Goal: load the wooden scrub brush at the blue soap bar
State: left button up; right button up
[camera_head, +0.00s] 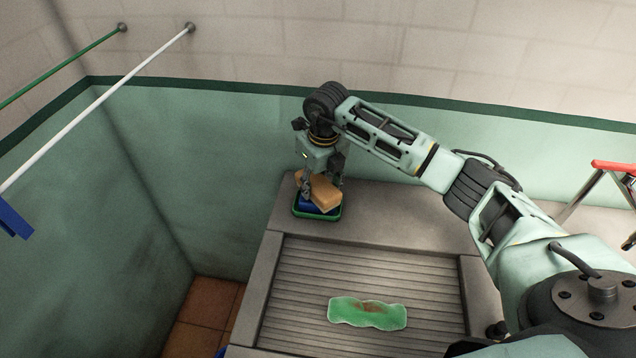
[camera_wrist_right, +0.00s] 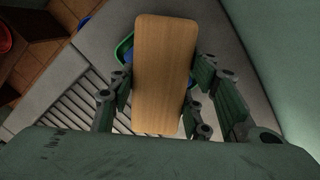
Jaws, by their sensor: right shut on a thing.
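The wooden scrub brush (camera_head: 326,192) is a tan block held between the fingers of my right gripper (camera_head: 321,187). In the right wrist view the brush (camera_wrist_right: 164,70) lies lengthwise between the two fingers of the gripper (camera_wrist_right: 155,104), which press on its sides. The blue soap bar (camera_head: 305,203) sits in a green dish (camera_head: 317,214) at the back left of the counter. The brush is right over the soap and hides most of it; I cannot tell whether they touch. A bit of the blue soap (camera_wrist_right: 129,57) shows beside the brush in the right wrist view. My left gripper is not in view.
A green cloth with a brown stain (camera_head: 367,313) lies on the ribbed drainboard (camera_head: 290,300). The grey counter (camera_head: 400,215) is clear to the right of the dish. A teal wall (camera_head: 240,140) stands close behind. A red-topped metal frame (camera_head: 612,167) is at the right edge.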

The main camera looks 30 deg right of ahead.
aim_at(316, 180)
jog(key=shift+f+b, duration=0.45)
jog(key=shift+f, duration=0.1)
dwell(1.4)
jog(key=shift+r, duration=0.1)
jog(key=shift+r+p, duration=2.2)
jog(key=shift+r, duration=1.25)
